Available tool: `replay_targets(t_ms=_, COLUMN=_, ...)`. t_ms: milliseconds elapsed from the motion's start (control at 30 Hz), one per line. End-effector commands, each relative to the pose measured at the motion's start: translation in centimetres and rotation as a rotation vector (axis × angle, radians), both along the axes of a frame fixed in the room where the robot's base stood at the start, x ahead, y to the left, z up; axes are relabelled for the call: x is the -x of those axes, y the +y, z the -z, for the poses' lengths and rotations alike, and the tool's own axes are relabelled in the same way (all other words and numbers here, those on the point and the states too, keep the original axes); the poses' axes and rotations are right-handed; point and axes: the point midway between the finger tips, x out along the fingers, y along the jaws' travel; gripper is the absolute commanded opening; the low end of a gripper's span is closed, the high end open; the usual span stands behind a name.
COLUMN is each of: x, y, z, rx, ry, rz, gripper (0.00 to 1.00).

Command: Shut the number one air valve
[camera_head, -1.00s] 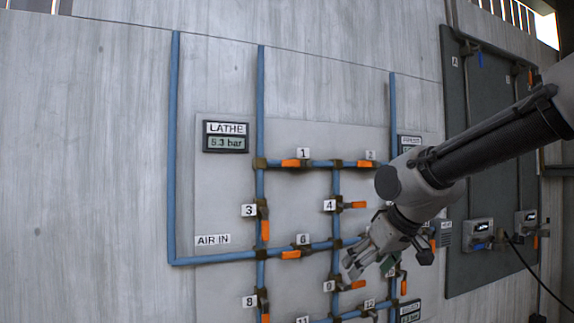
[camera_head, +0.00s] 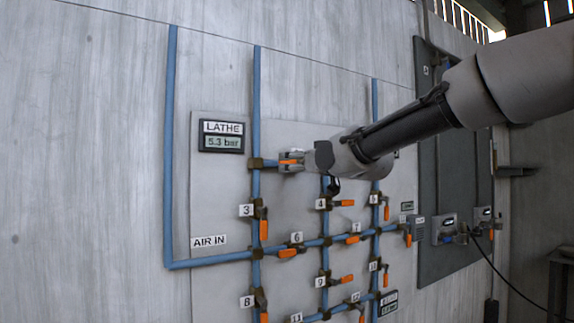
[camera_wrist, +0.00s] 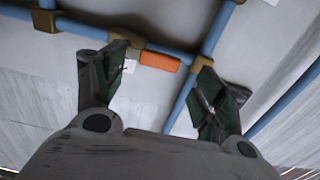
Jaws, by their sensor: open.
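The number one valve's orange handle (camera_wrist: 158,62) lies along the horizontal blue pipe in the wrist view, beside its brass body (camera_wrist: 127,46). My gripper (camera_wrist: 163,66) is open, with one finger on each side of the handle in that view. No contact is visible, and I cannot tell the depth between them. In the head view, my gripper (camera_head: 291,160) is at the top pipe, where a bit of the orange handle (camera_head: 289,162) shows. The number 1 label is hidden there; a white label (camera_wrist: 130,66) shows partly behind the left finger in the wrist view.
Valve 3 (camera_head: 263,228) is below left and valve 4 (camera_head: 343,203) below right. Several other orange-handled valves sit lower on the panel. The LATHE gauge (camera_head: 221,136) reads 5.3 bar, left of my gripper. A dark panel (camera_head: 428,180) stands at the right.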

Motion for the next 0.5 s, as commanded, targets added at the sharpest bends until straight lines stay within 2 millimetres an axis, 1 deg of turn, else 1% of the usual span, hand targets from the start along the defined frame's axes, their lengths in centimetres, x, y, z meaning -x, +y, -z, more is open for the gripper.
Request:
replay_targets(t_ms=100, x=-1.8, y=1.2, z=0.1, rx=0.002, ry=0.002, rz=0.0, gripper=0.71)
replay_targets(t_ms=300, x=-4.2, y=2.8, z=0.1, rx=0.001, ry=0.002, rz=0.0, gripper=0.71)
replay_targets(t_ms=500, x=-5.1, y=3.4, z=0.1, rx=0.001, ry=0.002, rz=0.0, gripper=0.71)
